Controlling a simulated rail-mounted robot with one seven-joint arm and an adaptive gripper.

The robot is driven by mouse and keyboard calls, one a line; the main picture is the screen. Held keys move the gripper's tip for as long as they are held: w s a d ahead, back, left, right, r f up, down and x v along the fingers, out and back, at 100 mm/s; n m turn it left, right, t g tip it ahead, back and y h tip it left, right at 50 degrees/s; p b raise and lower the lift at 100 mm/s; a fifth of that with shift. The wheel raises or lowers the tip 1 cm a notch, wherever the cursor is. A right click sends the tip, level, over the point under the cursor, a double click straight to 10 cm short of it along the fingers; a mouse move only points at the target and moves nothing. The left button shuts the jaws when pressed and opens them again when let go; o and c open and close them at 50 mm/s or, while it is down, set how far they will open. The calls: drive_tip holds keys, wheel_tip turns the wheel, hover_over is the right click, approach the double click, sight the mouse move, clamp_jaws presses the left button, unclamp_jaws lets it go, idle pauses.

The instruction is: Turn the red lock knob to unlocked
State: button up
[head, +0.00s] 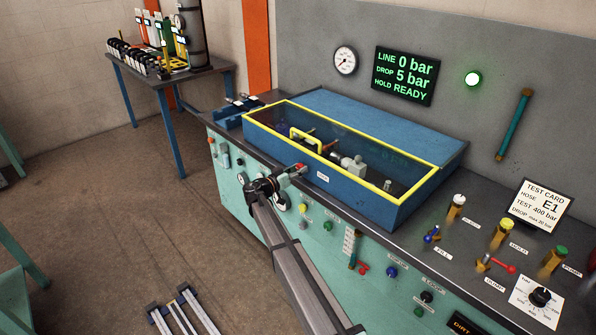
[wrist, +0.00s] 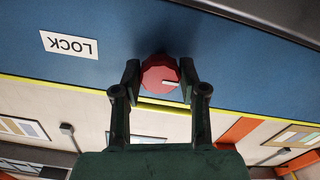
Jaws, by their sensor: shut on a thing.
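The red lock knob (wrist: 158,72) is on the blue front wall of the test box, and its white pointer mark points to the right in the wrist view. A white LOCK label (wrist: 69,45) beside it appears upside down there. My gripper (wrist: 160,81) has one finger on each side of the knob and is shut on it. In the head view my gripper (head: 288,175) reaches the box front, and a bit of the red knob (head: 300,167) shows at its tip.
The blue box (head: 370,210) has a closed clear lid with a yellow frame (head: 410,164); fittings show inside. Valves and a red dump lever (head: 503,267) stand at the right of the bench. The display (head: 404,76) reads 0 bar, READY. The floor at left is largely clear.

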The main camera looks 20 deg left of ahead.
drive_tip(key=shift+f+b, duration=0.15)
drive_tip(key=shift+b, duration=0.3)
drive_tip(key=shift+r+n+b, duration=0.15)
drive_tip(key=shift+n+b, duration=2.5)
drive_tip(key=shift+n, duration=1.85)
drive_tip(key=shift+r+n+b, duration=0.1)
drive_tip(key=shift+n+b, duration=2.5)
drive_tip(key=shift+n, duration=1.9)
drive_tip(key=shift+w, duration=0.1)
drive_tip(key=o, duration=1.1)
drive_tip(key=shift+o, duration=0.2)
drive_tip(key=v, duration=1.2)
